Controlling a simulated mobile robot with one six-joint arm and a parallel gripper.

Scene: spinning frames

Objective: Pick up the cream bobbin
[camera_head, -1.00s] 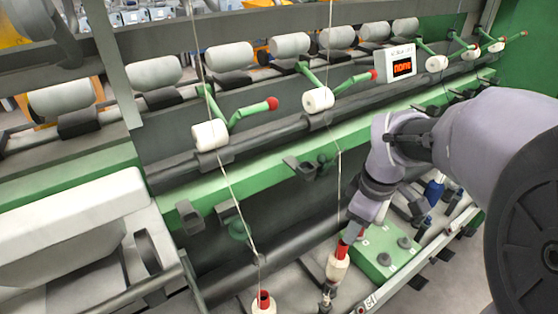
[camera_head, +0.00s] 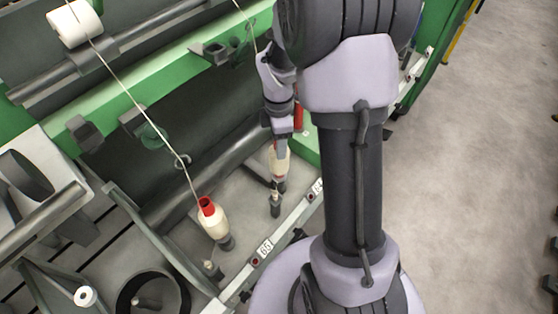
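One cream bobbin (camera_head: 213,222) with a red tube top stands on a spindle at the lower middle, with a thread running up from it. A second cream bobbin (camera_head: 279,162) is farther right, directly below my gripper (camera_head: 281,143). My gripper points down at the top of this second bobbin and partly covers it. The fingers are small and seen from behind, so I cannot tell whether they touch it or how wide they are. A red part shows just right of my gripper.
A white roll (camera_head: 75,24) sits on the green and grey machine frame at upper left. A numbered light rail (camera_head: 262,250) runs along the front of the spindles. A dark round opening (camera_head: 153,293) is at lower left. Open grey floor (camera_head: 470,190) lies to the right.

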